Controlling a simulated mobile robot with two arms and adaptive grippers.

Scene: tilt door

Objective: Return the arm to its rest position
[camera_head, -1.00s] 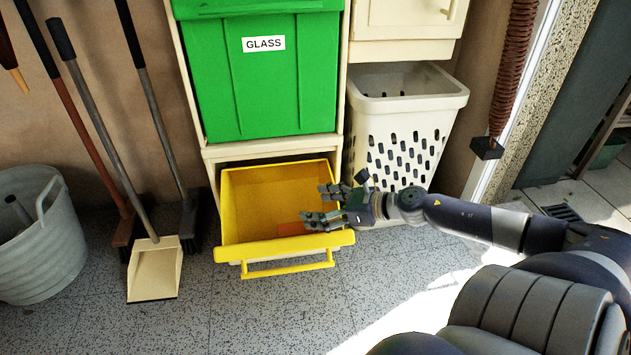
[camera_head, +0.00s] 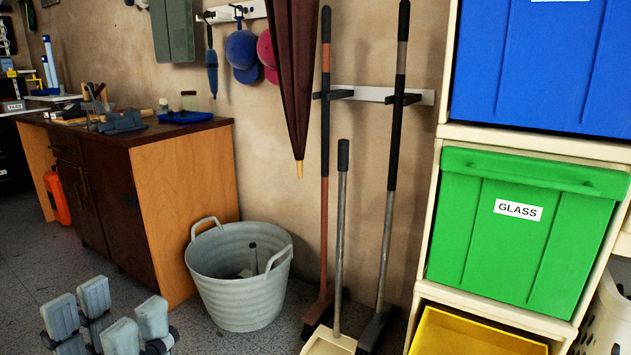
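My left gripper (camera_head: 106,312) shows at the bottom left corner, with its grey finger pads pointing up. Its two fingers stand apart with nothing between them. The rest of my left arm is out of the picture. My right arm and gripper are not in view. The yellow bin (camera_head: 470,335) shows only in part at the bottom right edge, below the green GLASS bin (camera_head: 518,228). How far it is open is cut off by the frame.
A grey tub (camera_head: 235,295), a dustpan (camera_head: 328,343) and brooms stand along the wall. A wooden workbench (camera_head: 185,205) with tools stands at the left. A closed brown umbrella (camera_head: 296,80) hangs in the middle. A blue bin (camera_head: 545,65) sits above the green one. Some floor is clear.

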